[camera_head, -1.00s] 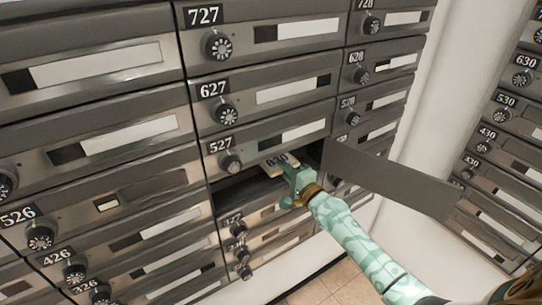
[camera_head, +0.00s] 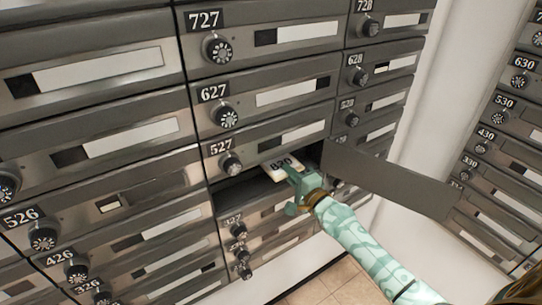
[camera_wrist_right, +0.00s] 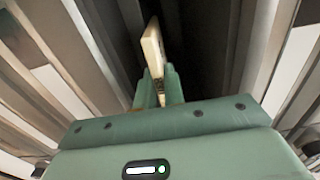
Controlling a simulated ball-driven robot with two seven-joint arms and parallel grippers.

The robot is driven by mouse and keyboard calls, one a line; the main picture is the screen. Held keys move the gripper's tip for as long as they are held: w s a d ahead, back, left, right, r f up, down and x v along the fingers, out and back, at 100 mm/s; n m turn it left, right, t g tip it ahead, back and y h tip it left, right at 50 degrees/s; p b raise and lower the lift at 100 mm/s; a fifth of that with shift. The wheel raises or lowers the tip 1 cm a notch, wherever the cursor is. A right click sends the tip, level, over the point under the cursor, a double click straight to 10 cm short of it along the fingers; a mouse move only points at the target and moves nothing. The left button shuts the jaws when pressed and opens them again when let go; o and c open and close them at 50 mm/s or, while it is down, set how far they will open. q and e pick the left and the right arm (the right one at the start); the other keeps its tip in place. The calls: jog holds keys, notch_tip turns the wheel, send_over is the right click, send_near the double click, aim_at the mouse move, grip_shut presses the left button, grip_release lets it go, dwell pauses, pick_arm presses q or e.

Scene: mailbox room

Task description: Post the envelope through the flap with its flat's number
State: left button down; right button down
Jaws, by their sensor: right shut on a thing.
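A small cream envelope (camera_head: 273,172) marked with what reads as 820 sticks out of the open box below number 527. My right gripper (camera_head: 293,186) is shut on its near end, at the mouth of that box. In the right wrist view the envelope (camera_wrist_right: 154,50) stands edge-on between the fingers of my right gripper (camera_wrist_right: 158,82), pointing into a dark opening. The open box (camera_head: 240,191) has its grey door (camera_head: 390,180) swung out to the right. Any number on that door is out of sight. My left gripper is not in view.
Rows of shut numbered mailboxes with round dials surround the opening, among them 527 (camera_head: 221,147), 627 (camera_head: 213,93) and 526 (camera_head: 21,218). The open door juts out just above my right forearm. Another mailbox bank (camera_head: 500,150) stands at the right, past a white wall.

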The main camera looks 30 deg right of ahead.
jog(key=s+d+b, duration=0.1)
jog(key=s+b, duration=0.1)
jog(key=s, duration=1.4)
jog(key=shift+s+d, duration=0.15)
jog(key=shift+s, duration=0.25)
jog(key=shift+r, duration=0.1)
